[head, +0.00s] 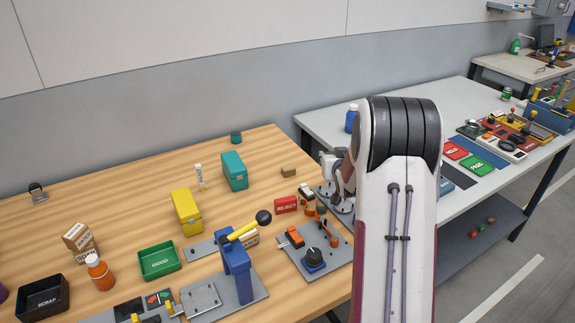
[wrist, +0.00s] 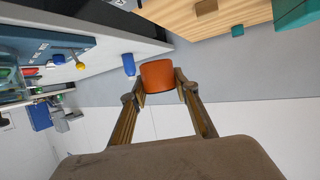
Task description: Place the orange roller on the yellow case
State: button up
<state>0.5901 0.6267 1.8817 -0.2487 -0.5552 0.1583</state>
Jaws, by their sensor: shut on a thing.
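The orange roller (wrist: 158,76) is between the fingertips of my gripper (wrist: 158,87) in the wrist view, with a finger on each side of it. My gripper is shut on it and holds it up, apart from the tables. In the head view I cannot make out the roller or the fingers; my arm covers much of that area. The yellow case (head: 187,212) stands upright on the wooden table in the head view, well left of my arm. Its top looks clear. The wrist view does not show the case.
A teal case (head: 235,171) and a white bottle (head: 199,177) stand behind the yellow case. The green GOOD tray (head: 159,261) is in front of it. A blue toggle clamp with a yellow handle (head: 237,262) rises to its right. A red REJECT block (head: 286,205) lies further right.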

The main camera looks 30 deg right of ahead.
jog(key=w+a+r+n+y, duration=0.2)
jog(key=w+a, duration=0.4)
jog(key=a, duration=0.5)
notch_tip(320, 180, up, 5)
jog(key=n+t+y, duration=0.1)
jog(key=n+y, duration=0.1)
jog(key=y, duration=0.1)
send_over(184, 201)
jog(key=shift+n, duration=0.3)
jog(key=shift+f, duration=3.1)
jog(key=shift+f, duration=0.15)
jog(key=shift+f, duration=1.75)
